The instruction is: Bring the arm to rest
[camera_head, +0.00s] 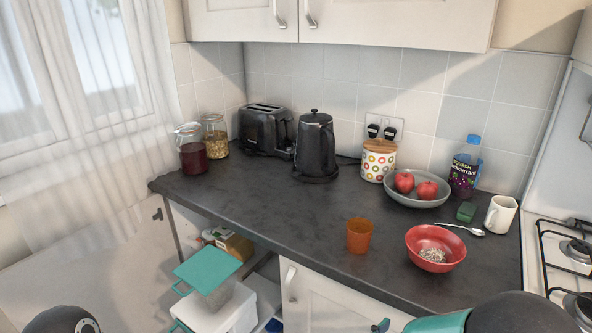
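Neither gripper can be made out in the head view. A dark, teal-banded part of my arm (505,315) shows at the bottom right, in front of the counter and hob. A dark rounded part with a pale disc (62,321), likely my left arm, shows at the bottom left edge. A small dark and teal piece (381,325) shows at the bottom against the white cupboard front; I cannot tell what it is.
The dark counter (270,205) carries a red bowl (425,241), an orange cup (359,236), a fruit bowl (414,200), a mug (501,214) and a kettle (315,148). Below, an open cupboard holds a white container (229,312) near a teal panel (207,268). The hob (566,262) is right.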

